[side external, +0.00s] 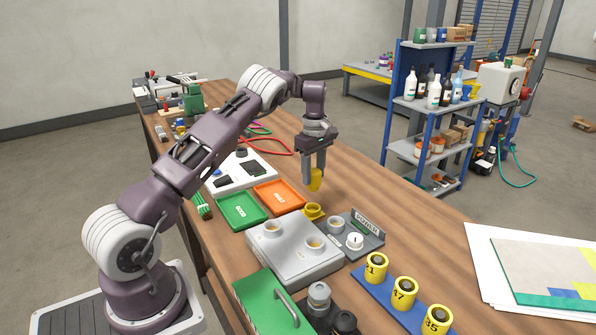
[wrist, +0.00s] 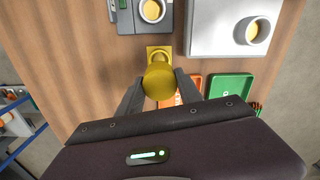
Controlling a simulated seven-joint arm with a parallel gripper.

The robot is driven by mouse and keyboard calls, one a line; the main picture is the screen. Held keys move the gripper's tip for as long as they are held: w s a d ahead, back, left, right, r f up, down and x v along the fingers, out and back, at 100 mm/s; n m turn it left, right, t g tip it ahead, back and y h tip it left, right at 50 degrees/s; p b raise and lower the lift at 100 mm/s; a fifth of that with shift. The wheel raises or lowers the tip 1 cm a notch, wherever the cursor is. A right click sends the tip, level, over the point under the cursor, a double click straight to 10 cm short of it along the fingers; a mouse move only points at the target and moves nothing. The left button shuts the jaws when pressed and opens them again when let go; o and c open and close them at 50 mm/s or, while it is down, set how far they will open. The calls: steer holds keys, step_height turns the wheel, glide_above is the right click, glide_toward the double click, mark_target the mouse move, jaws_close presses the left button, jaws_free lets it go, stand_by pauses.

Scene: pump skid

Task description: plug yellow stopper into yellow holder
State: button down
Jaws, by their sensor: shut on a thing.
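My gripper (side external: 315,175) is shut on the yellow stopper (side external: 316,180) and holds it upright above the table. The stopper also shows in the wrist view (wrist: 159,82), between the fingertips. The yellow holder (side external: 313,211) sits on the table just below the stopper in the side view. In the wrist view the holder (wrist: 159,52) is a square yellow base just ahead of the stopper, partly hidden by it. The stopper is apart from the holder, with a gap between them in the side view.
A grey block with sockets (side external: 290,262) and a power panel with a dial (side external: 362,236) stand near the holder. An orange tray (side external: 278,205) and a green tray (side external: 243,222) lie on its left. Several numbered yellow cups (side external: 405,291) stand on a blue strip at the front.

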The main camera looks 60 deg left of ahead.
mark_target(313, 187)
steer(key=shift+f, duration=2.7)
steer(key=shift+f, duration=1.7)
steer(key=c, duration=0.7)
jaws_free()
